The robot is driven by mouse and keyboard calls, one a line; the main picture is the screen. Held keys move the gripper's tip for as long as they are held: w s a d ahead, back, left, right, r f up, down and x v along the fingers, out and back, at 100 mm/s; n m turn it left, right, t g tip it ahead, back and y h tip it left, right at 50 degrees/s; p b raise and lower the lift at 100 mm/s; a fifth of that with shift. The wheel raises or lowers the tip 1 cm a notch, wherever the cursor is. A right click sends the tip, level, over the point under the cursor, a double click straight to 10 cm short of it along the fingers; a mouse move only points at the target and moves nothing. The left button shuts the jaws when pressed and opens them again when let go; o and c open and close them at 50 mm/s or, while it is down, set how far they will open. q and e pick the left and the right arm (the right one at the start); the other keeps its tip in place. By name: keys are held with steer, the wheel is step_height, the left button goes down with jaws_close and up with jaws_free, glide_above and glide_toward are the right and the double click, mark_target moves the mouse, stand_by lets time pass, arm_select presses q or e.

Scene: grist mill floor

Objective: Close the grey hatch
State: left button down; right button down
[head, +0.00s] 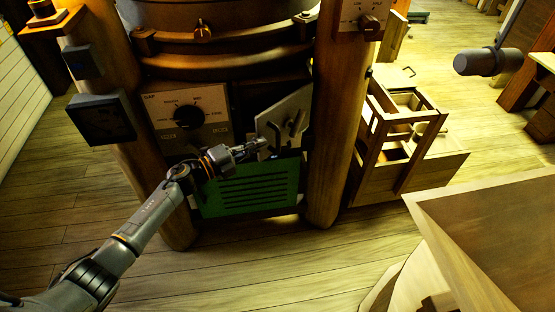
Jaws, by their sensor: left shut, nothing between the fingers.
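The grey hatch (291,113) is a flat panel with a dark handle, set in the front of the mill housing between two round wooden posts. It stands ajar, its panel tilted out from the dark opening behind it. My left gripper (263,144) is shut and empty at the lower left edge of the hatch, just above the green louvred panel. I cannot tell whether its fingertips touch the hatch. My right gripper is not in view.
A dial panel (187,118) is left of the hatch and the green louvred panel (248,189) below it. The right post (329,135) stands close beside the hatch. A wooden frame with bins (407,150) is further right. A wooden table corner (500,220) fills the lower right.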

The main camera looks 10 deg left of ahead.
arm_select(q)
steer(key=w+a+b, duration=0.7)
steer(key=a+b, duration=0.1)
steer(key=shift+w, duration=0.3)
stand_by(0.3)
